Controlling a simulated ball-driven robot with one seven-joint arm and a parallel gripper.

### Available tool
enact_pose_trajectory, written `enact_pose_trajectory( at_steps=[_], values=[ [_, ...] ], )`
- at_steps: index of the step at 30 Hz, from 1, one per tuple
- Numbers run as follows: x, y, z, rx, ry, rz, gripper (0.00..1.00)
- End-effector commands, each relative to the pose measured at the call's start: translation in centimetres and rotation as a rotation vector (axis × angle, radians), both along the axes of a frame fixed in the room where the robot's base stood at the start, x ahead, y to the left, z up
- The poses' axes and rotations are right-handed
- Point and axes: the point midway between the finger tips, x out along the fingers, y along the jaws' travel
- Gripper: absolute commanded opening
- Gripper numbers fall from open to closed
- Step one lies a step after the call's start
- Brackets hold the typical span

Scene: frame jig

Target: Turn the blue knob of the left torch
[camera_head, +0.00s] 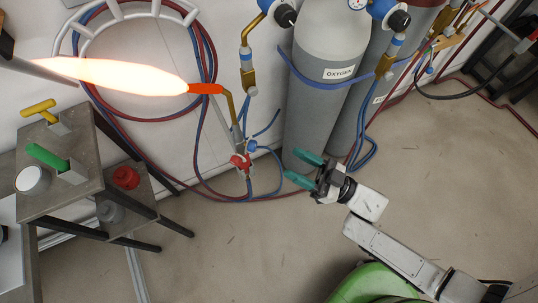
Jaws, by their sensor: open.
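The left torch (229,104) has a brass neck and a glowing orange tip, and a long bright flame runs from it to the left. Its blue knob (251,146) sits at the lower end of the handle, just above and right of a red knob (240,161). Red and blue hoses hang below the knobs. My gripper (293,166) has teal fingers that point left toward the knobs. It is open and empty, a short way right of and slightly below the blue knob, not touching it.
A grey oxygen cylinder (325,90) stands behind my gripper, with a second cylinder (374,105) to its right. Hoses loop along the wall and floor. A metal stand (85,182) with coloured handles is at left. The floor below my gripper is clear.

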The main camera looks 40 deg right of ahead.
Motion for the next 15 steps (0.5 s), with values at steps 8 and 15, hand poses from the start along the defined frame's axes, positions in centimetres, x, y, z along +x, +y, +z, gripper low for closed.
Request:
enact_pose_trajectory(
  at_steps=[8,15],
  values=[
    [-0.1,0.8,1.0,0.015,-0.043,0.043,0.52],
    [3.3,2.5,2.7,0.016,-0.044,0.041,0.52]
  ],
)
